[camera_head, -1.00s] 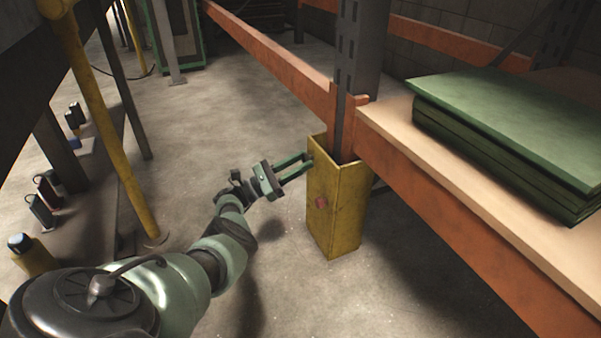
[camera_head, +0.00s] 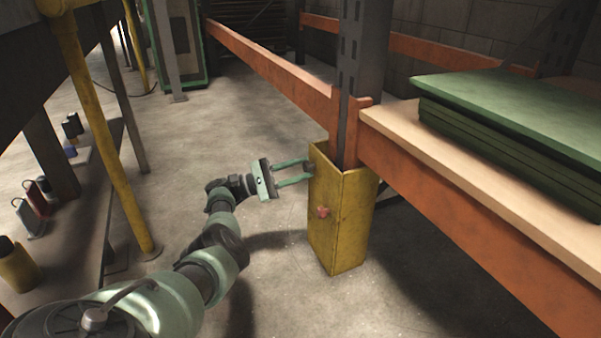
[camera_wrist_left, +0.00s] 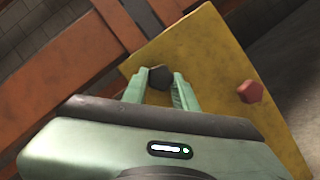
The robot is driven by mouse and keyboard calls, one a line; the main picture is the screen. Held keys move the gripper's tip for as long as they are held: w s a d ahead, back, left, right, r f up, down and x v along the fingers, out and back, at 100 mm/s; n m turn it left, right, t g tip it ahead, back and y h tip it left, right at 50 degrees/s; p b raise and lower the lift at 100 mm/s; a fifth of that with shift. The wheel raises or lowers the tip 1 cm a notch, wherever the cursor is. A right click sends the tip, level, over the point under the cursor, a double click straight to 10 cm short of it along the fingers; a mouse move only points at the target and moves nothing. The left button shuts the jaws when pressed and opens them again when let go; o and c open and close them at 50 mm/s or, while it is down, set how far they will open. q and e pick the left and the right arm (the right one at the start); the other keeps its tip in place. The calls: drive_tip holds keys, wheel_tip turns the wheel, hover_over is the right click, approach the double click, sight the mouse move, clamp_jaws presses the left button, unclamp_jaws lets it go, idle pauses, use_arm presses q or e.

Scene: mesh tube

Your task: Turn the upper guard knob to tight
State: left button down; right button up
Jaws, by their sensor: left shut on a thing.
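The yellow post guard (camera_head: 345,225) stands around the foot of the dark rack upright. Its upper knob (camera_wrist_left: 160,77) is dark and sits between my left fingertips in the left wrist view. My left gripper (camera_head: 308,168) is shut on this knob, with its fingers reaching the guard's left face near the top. In the head view the fingers mostly hide the upper knob. A lower red knob (camera_head: 322,212) sits on the same face below it, and it also shows in the left wrist view (camera_wrist_left: 250,91). My right gripper is not in view.
An orange rack beam (camera_head: 270,75) runs back from the upright. A shelf with green panels (camera_head: 510,130) is at the right. A yellow post (camera_head: 110,140) and several bottles stand at the left. The floor between is clear.

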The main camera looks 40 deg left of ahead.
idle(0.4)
use_arm(q)
drive_tip(key=c, duration=1.1)
unclamp_jaws()
drive_tip(key=shift+s+a+f, duration=0.1)
drive_tip(key=shift+s+a, duration=0.15)
drive_tip(key=v, duration=0.7)
drive_tip(key=shift+s, duration=0.1)
